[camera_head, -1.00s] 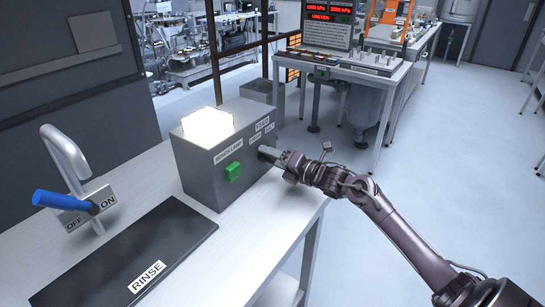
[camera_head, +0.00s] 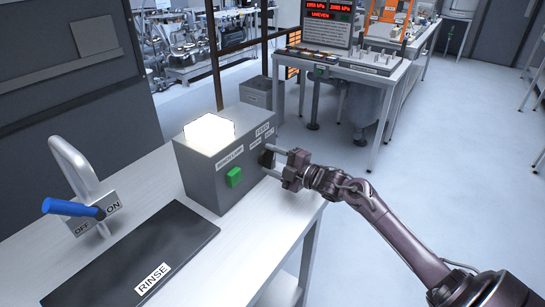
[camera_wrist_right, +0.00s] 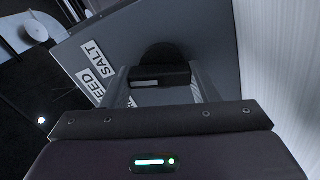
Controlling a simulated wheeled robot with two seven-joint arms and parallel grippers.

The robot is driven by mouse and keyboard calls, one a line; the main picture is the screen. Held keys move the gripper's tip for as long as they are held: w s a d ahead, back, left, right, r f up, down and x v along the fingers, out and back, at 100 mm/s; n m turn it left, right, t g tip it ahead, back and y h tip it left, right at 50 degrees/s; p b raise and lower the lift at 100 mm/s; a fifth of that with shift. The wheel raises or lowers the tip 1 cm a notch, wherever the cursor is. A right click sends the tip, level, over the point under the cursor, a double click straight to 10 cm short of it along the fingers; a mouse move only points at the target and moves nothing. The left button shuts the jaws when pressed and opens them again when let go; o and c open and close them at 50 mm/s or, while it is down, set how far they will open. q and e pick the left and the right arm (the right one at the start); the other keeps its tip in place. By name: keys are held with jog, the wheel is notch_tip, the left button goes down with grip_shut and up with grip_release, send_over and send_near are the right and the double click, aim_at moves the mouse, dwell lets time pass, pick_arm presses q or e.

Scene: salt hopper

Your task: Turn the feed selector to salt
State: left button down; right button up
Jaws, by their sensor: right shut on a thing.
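The feed selector is a dark round knob (camera_head: 266,159) with a raised bar, on the side of a grey box (camera_head: 203,180) below the FEED label (camera_head: 263,130). In the right wrist view the knob's bar (camera_wrist_right: 160,74) lies between the two fingers and has a pale stripe on it. The SALT label (camera_wrist_right: 104,61) is beside the knob there. My right gripper (camera_head: 274,158) is shut on the knob, its two fingers showing one above the other. I cannot tell for sure which label the stripe points at. My left gripper is not in view.
The box has a bright lamp top (camera_head: 209,131) and a green button (camera_head: 234,177). It stands on a white bench (camera_head: 250,235) with a black RINSE mat (camera_head: 140,250) and a blue-handled tap (camera_head: 72,208). The floor to the right is open.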

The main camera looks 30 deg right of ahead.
jog(key=shift+m+p, duration=0.7)
jog(key=shift+m, duration=1.2)
jog(key=o, duration=1)
jog(key=shift+d, duration=0.1)
jog(key=v, duration=0.6)
jog(key=shift+s+f+b, duration=0.15)
jog(key=shift+s+b, duration=0.15)
jog(key=shift+b, duration=0.1)
jog(key=shift+s+d, duration=0.3)
jog(key=shift+s, duration=0.25)
